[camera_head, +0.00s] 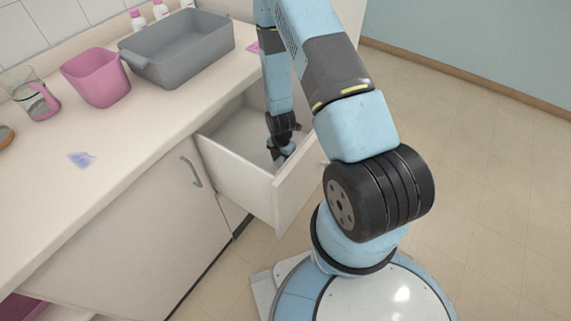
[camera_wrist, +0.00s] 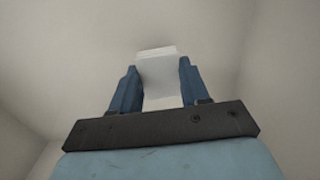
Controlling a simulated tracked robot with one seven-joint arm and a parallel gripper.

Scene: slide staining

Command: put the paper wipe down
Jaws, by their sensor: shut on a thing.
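The paper wipe (camera_wrist: 158,72) is a white piece between the two blue fingers in the wrist view. My gripper (camera_wrist: 156,85) is shut on it. In the head view my gripper (camera_head: 279,152) is inside the open drawer (camera_head: 243,183), pointing down near its floor. The wipe cannot be made out clearly in the head view. Pale drawer surfaces fill the wrist view around the fingers. I cannot tell whether the wipe touches the drawer floor.
Drawer walls stand close around my gripper. On the counter (camera_head: 130,160) are a grey basin (camera_head: 180,52), a pink container (camera_head: 97,78), a glass jug (camera_head: 38,98) and a crumpled bluish piece (camera_head: 81,159). A lower drawer or door stands open at bottom left.

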